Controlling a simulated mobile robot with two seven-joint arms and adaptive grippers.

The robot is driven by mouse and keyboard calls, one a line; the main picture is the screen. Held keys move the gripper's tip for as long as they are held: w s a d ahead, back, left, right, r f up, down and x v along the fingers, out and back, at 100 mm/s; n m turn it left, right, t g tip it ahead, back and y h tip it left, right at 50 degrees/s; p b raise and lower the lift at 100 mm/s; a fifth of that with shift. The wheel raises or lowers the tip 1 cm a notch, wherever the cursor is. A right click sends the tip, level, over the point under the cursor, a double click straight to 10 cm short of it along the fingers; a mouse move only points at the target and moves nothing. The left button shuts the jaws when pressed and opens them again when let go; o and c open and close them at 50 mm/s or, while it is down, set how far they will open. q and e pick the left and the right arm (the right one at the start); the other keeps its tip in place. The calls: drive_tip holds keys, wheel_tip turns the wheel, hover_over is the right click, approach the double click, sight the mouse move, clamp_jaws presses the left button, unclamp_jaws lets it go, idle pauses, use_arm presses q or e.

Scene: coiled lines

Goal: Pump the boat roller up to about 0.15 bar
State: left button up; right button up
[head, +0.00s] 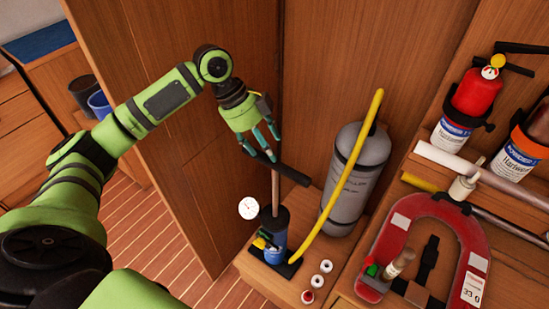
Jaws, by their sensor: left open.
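The boat roller (355,175) is a grey cylinder with dark bands, standing upright against the wooden panel. A yellow hose (335,205) runs from its top down toward the pump's foot. The pump (278,238) is a blue and black upright body on a black foot. Its rod (275,188) is up, topped by a black crossbar handle (293,174). A round white gauge (248,208) shows beside the pump; its reading is too small to tell. My left gripper (268,150) is open at the handle, fingers pointing down; I cannot tell whether they touch it. My right gripper is not in view.
Three small ring-like parts (320,281) lie right of the pump. A red horseshoe-shaped piece (463,235) is at the right. A red extinguisher (472,97) and pale tube (455,162) are above it. A wooden panel stands behind my left arm.

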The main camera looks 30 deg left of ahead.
use_arm(q)
drive_tip(key=v, duration=0.2)
drive_tip(key=shift+a+r, duration=0.15)
drive_tip(key=shift+r, duration=0.1)
